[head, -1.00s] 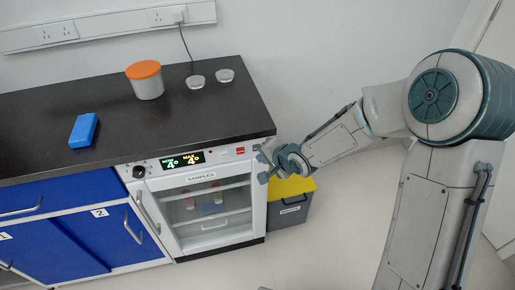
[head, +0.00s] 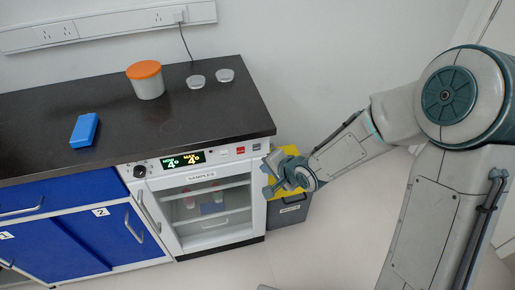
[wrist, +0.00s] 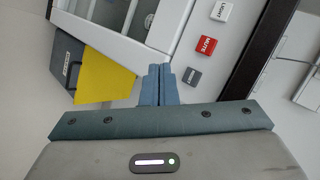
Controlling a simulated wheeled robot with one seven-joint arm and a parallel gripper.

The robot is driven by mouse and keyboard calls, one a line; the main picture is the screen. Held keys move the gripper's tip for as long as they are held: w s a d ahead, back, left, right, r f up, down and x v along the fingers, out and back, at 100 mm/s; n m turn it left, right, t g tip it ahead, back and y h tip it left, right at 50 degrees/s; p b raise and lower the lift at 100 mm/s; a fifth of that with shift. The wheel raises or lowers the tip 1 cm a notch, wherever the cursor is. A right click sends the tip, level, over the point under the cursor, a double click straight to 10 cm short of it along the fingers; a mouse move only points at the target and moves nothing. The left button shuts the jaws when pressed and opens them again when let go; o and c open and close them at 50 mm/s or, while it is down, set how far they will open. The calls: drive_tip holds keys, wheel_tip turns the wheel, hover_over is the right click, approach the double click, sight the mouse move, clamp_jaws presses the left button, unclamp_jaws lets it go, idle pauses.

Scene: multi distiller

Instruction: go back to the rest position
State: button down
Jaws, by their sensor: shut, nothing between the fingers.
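My gripper (head: 268,176) is at the right side of the sample fridge (head: 205,205), in front of a grey bin with a yellow lid. In the wrist view its two blue fingers (wrist: 160,84) are together with nothing between them. The fridge door is shut, and its front panel with lit displays (head: 183,160) shows in the head view. The wrist view shows the panel's red MUTE button (wrist: 208,46) beyond the fingers. I cannot tell in the head view how far the fingertips are from the fridge.
The grey bin (head: 288,213) stands beside the fridge, partly hidden by my gripper. The dark counter (head: 50,125) holds a blue box (head: 84,130), an orange-lidded tub (head: 148,85) and two small silver-grey discs (head: 196,81). Blue cabinets (head: 60,245) stand left of the fridge. The floor in front is clear.

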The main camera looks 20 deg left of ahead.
drive_tip(key=s+d+r+n+h+p, duration=0.1)
drive_tip(key=d+r+h+p, duration=0.1)
drive_tip(key=d+r+h, duration=0.5)
drive_tip(key=s+d+r+n+p, duration=0.1)
drive_tip(key=d+r+n+p, duration=0.3)
drive_tip(key=d, duration=0.8)
drive_tip(key=s+d+r+g+p, duration=0.1)
drive_tip(key=s+d+r, duration=0.3)
drive_tip(key=s+r, duration=0.2)
drive_tip(key=s+d+r+g+h+p, duration=0.1)
drive_tip(key=s+d+r+g, duration=0.1)
drive_tip(key=s+d+r, duration=0.2)
drive_tip(key=s+r, duration=0.2)
drive_tip(key=s, duration=0.2)
drive_tip(key=shift+s+d+r+p, duration=0.2)
drive_tip(key=shift+s+d+p, duration=0.1)
drive_tip(key=shift+p, duration=0.1)
